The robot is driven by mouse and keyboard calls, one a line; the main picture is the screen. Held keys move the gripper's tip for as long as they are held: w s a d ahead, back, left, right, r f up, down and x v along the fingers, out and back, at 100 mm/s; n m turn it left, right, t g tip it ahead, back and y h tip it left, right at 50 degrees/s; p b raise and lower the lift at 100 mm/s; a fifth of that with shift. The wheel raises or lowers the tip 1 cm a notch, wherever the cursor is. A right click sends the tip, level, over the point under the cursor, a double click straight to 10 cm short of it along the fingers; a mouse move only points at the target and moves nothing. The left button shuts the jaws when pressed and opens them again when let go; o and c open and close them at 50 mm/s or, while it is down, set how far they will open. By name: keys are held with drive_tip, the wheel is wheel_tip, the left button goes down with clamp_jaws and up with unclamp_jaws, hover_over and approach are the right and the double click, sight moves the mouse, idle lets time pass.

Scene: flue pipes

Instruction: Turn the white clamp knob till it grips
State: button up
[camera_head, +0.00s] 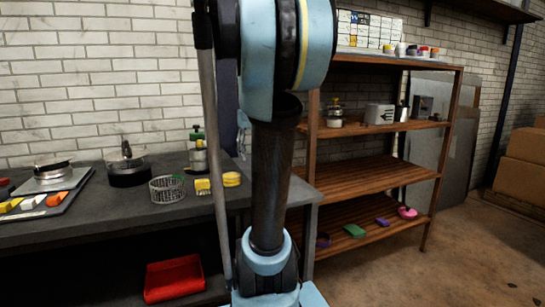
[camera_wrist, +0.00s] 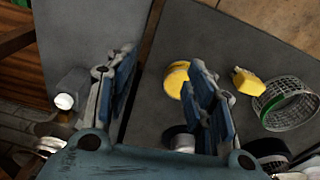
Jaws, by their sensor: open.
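A white, round, knob-like piece (camera_wrist: 64,101) shows at the left of the wrist view, on the end of a small grey block (camera_wrist: 73,81). I take it for the clamp knob, but cannot tell for sure. My gripper (camera_wrist: 160,66) is open, its two blue fingers spread with nothing between them. The knob-like piece is left of the left finger and apart from it. In the head view my arm covers the middle of the scene, and I cannot make out the knob or the gripper there.
A dark worktop (camera_head: 110,220) holds a yellow round piece (camera_wrist: 178,78), a yellow block (camera_wrist: 247,82) and a wire basket (camera_wrist: 290,103). A red tray (camera_head: 173,278) sits below. Wooden shelves (camera_head: 375,178) with small items stand at the right.

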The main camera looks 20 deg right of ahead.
drive_tip(key=w+d+r+n+g, duration=0.1)
drive_tip(key=w+d+r, duration=0.3)
drive_tip(key=w+d, duration=0.5)
drive_tip(key=w+d+r, duration=0.4)
drive_tip(key=w+d, duration=0.3)
drive_tip(key=w, duration=0.4)
drive_tip(key=f, duration=1.6)
drive_tip(key=shift+s+d+f, duration=0.1)
drive_tip(key=shift+s+f, duration=0.15)
drive_tip(key=c, duration=1.1)
